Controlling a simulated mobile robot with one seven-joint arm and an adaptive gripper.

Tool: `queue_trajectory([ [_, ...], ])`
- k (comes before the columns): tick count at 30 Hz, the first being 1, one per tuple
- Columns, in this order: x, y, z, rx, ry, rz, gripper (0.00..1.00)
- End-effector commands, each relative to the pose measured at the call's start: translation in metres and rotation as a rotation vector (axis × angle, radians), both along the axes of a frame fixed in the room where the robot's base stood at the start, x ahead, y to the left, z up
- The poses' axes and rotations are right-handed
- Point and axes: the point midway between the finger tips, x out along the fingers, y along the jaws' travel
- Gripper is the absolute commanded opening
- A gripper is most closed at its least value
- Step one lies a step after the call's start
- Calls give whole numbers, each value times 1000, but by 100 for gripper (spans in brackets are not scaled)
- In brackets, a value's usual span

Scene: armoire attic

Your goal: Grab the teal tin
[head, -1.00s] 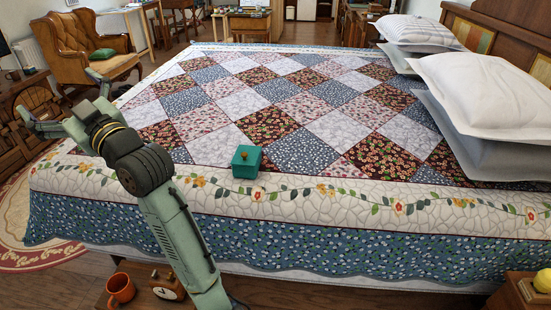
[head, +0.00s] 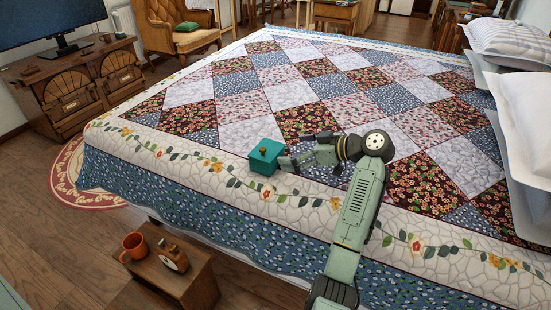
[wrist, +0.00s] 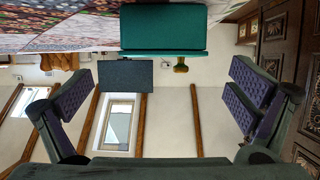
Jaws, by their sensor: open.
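In the wrist view, which looks upside down, the tin (wrist: 164,27) is at top centre, ahead of and between the two spread fingers of my gripper (wrist: 160,75). The gripper is open and empty. Whether a finger touches the tin I cannot tell.
The patchwork bed (head: 330,105) is flat and clear around the tin. White pillows (head: 527,110) lie at the right. A wooden stool (head: 185,280) with an orange mug (head: 134,246) and a small clock (head: 172,256) stands below the bed's front edge.

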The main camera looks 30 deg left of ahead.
Motion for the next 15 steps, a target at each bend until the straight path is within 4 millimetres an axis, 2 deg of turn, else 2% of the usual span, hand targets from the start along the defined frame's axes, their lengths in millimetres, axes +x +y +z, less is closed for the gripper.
queue_trajectory([
  [3, -1, 20, -6, 0, 3, 2, 100],
  [11, -2, 40, -14, -1, 2, -1, 100],
  [15, -6, 60, -20, -2, 3, 1, 100],
])
